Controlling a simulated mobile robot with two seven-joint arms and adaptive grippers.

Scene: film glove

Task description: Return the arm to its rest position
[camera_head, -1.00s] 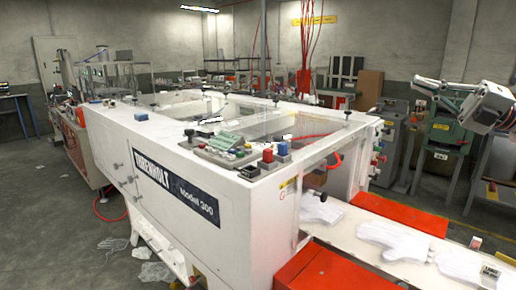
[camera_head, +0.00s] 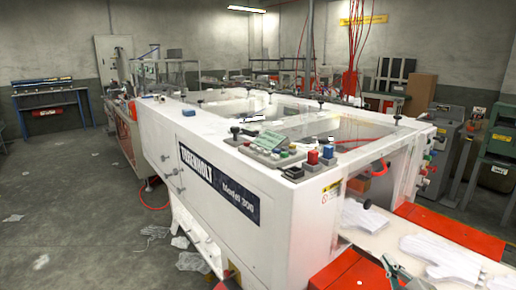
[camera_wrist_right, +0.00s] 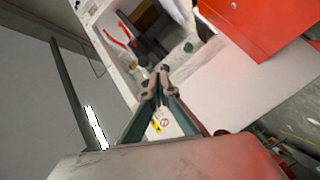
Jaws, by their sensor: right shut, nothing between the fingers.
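My right gripper (camera_head: 388,262) shows at the bottom right of the head view, in front of the white conveyor with the gloves. Its fingers are dark green-grey. In the right wrist view the two fingers (camera_wrist_right: 160,72) meet at their tips, shut with nothing between them. My left gripper is in neither view.
A large white machine (camera_head: 262,215) fills the middle, with a control panel (camera_head: 262,152) on top. White gloves (camera_head: 440,255) lie on the conveyor (camera_head: 490,272). Red covers (camera_head: 447,228) flank it. A blue bench (camera_head: 47,98) stands far left. The grey floor (camera_head: 60,190) at left is mostly clear.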

